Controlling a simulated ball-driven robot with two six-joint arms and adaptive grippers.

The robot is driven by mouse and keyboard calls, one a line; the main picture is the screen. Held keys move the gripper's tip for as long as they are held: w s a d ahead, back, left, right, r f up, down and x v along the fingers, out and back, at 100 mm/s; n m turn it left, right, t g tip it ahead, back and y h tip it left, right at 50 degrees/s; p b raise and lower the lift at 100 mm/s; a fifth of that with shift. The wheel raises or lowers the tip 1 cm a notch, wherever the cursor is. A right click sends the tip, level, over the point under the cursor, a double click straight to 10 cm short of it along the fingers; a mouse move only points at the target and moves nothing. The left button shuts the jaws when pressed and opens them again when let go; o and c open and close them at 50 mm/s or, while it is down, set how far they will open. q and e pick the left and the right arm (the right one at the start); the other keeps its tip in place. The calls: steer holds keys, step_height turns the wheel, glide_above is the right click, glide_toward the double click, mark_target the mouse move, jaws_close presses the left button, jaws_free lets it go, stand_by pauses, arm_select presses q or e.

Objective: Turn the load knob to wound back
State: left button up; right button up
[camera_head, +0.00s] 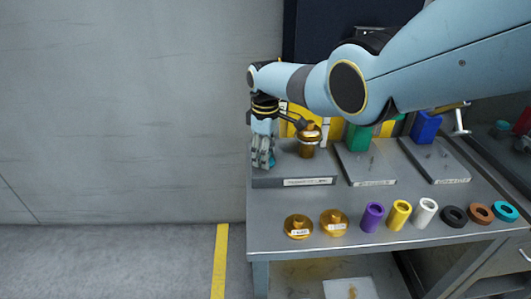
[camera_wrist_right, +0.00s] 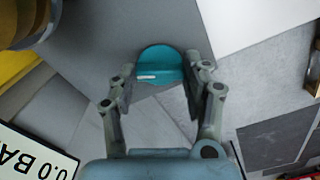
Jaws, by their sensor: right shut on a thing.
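A teal round knob (camera_wrist_right: 160,62) with a small white mark shows between the fingertips in the right wrist view. It looks to be the load knob, but its label cannot be read. My right gripper (camera_wrist_right: 157,85) is shut on it, one finger on each side. In the head view my right gripper (camera_head: 263,158) points down at the left end of the bench, beside a brass fitting (camera_head: 308,142). Only a sliver of teal (camera_head: 272,159) shows there, and the rest of the knob is hidden by the fingers. My left gripper is not in view.
The grey bench (camera_head: 400,240) holds two brass caps (camera_head: 298,226), a purple sleeve (camera_head: 372,217), a yellow sleeve (camera_head: 398,214), a white sleeve (camera_head: 425,212) and several rings. Green (camera_head: 358,138) and blue (camera_head: 426,127) blocks stand on plates. Left of the bench is free floor.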

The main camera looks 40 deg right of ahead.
steer(key=shift+w+n, duration=0.1)
steer(key=shift+n, duration=2.1)
steer(key=o, duration=1.2)
steer(key=shift+c, duration=0.2)
step_height(320, 180, up, 12)
